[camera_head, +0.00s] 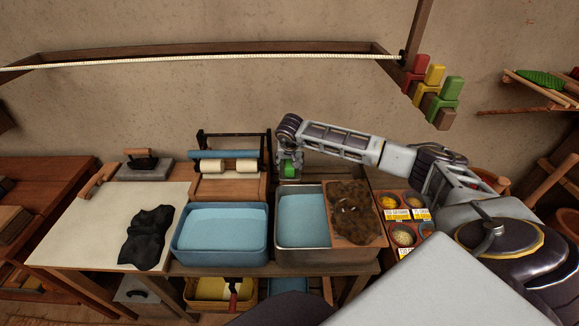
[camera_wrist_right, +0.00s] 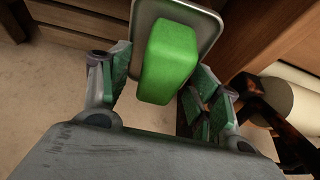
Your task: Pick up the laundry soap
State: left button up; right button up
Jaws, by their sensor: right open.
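The laundry soap is a bright green bar; in the right wrist view the soap (camera_wrist_right: 168,65) lies on a small grey dish (camera_wrist_right: 207,25). My right gripper (camera_wrist_right: 158,90) is open, with one finger on each side of the bar and a gap visible at both sides. In the head view the right gripper (camera_head: 289,165) points down behind the metal basin, with the green soap (camera_head: 289,171) partly hidden between its fingers. I cannot tell whether either finger touches the soap. My left gripper is not in view.
A roller wringer (camera_head: 228,166) stands just left of the gripper. A blue basin (camera_head: 220,262) and a metal basin (camera_head: 303,258) of water stand in front, with a brown board (camera_head: 357,212) over the right one. Spice bowls (camera_head: 403,235) stand right. A rope (camera_head: 200,60) hangs above.

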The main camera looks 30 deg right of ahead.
aim_at(290, 161)
dwell(0.4)
jog(key=c, duration=1.2)
jog(key=shift+r, duration=0.1)
jog(key=shift+r+b, duration=0.5)
jog(key=shift+r, duration=4.45)
jog(key=o, duration=0.6)
jog(key=shift+c, duration=0.2)
jog(key=shift+f, duration=0.1)
jog(key=c, duration=0.3)
